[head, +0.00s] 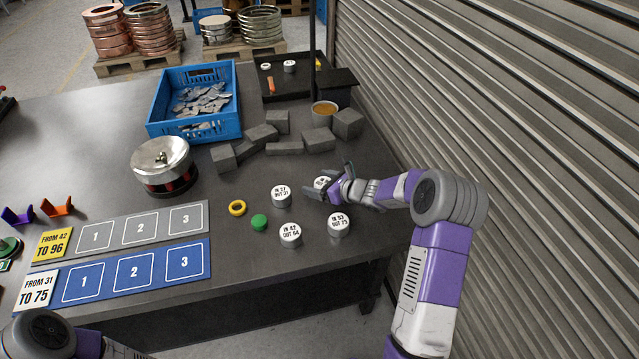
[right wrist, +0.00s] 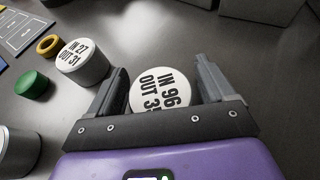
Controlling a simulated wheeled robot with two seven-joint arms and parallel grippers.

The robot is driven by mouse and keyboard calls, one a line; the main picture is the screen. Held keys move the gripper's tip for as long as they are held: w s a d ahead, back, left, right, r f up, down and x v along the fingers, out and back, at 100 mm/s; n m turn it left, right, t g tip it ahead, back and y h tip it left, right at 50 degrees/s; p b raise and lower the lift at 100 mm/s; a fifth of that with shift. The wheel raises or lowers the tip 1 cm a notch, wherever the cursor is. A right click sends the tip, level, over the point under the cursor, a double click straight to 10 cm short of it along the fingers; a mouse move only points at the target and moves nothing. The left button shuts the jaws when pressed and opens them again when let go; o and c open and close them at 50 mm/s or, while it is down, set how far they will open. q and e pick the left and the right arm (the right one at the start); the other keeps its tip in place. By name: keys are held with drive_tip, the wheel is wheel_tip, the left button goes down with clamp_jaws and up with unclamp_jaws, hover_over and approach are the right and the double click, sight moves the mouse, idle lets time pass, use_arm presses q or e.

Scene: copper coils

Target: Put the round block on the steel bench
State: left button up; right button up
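Several round white-topped blocks stand on the dark steel bench (head: 80,130). They include the IN 27 OUT 31 block (head: 281,195), the IN 42 OUT 64 block (head: 290,234) and the IN 53 OUT 75 block (head: 339,224). My right gripper (head: 329,181) is low over the bench, open around another round block (right wrist: 160,92), marked IN 96 OUT 3-something. In the right wrist view this block sits between the two fingers with gaps beside it. The IN 27 block (right wrist: 83,62) stands left of the fingers. My left arm shows at the bottom left; its gripper is out of view.
A green round piece (head: 259,222) and a yellow ring (head: 237,208) lie left of the blocks. Grey bricks (head: 284,148) lie behind, near a blue crate (head: 235,108). Grey and blue numbered strips (head: 203,274) lie left. A ribbed shutter (head: 480,80) stands close on the right.

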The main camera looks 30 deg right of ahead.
drive_tip(key=shift+o, duration=0.5)
drive_tip(key=shift+r, duration=0.1)
drive_tip(key=shift+r, duration=0.15)
drive_tip(key=p+v, duration=0.3)
drive_tip(key=v, duration=0.9)
drive_tip(key=shift+d, duration=0.1)
